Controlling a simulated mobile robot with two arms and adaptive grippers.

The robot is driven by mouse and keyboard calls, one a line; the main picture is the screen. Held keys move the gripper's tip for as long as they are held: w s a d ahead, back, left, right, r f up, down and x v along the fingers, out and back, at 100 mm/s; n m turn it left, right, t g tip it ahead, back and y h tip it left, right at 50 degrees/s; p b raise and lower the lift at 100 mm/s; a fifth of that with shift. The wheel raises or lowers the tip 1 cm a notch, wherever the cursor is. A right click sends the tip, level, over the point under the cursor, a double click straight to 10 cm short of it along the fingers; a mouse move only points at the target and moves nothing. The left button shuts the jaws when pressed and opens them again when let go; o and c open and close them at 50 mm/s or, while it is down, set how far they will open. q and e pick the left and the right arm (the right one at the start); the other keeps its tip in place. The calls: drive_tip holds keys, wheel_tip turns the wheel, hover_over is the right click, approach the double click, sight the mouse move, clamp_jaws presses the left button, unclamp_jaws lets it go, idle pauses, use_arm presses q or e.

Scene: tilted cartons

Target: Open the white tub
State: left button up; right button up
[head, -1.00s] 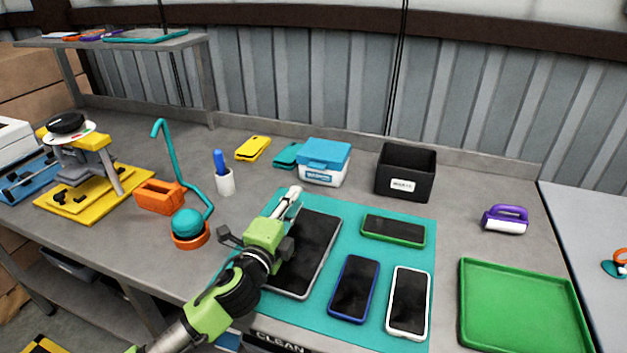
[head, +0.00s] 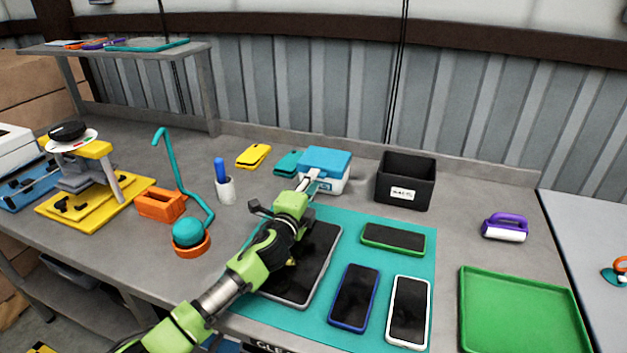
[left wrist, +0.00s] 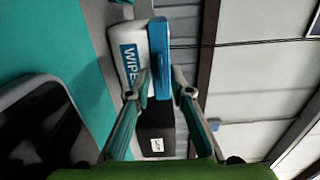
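The white tub (head: 332,186) with a blue lid (head: 326,159) stands at the back of the bench, its lid down. In the left wrist view the tub (left wrist: 130,62) appears sideways with a "WIPE" label, and its blue lid (left wrist: 160,50) lies between the finger lines. My left gripper (head: 312,180) is at the tub's front, near the lid's front edge. In the left wrist view the gripper (left wrist: 163,82) has its fingers apart, one on each side of the lid edge. I cannot tell whether they touch it. My right gripper is not in view.
A black bin (head: 405,182) stands just right of the tub. Teal (head: 289,162) and yellow (head: 253,156) items lie to its left. Phones lie on the teal mat (head: 410,262) in front, under my left arm. A green tray (head: 520,310) is at right.

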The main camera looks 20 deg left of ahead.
use_arm(q)
drive_tip(key=shift+w, duration=0.55)
clamp_jaws()
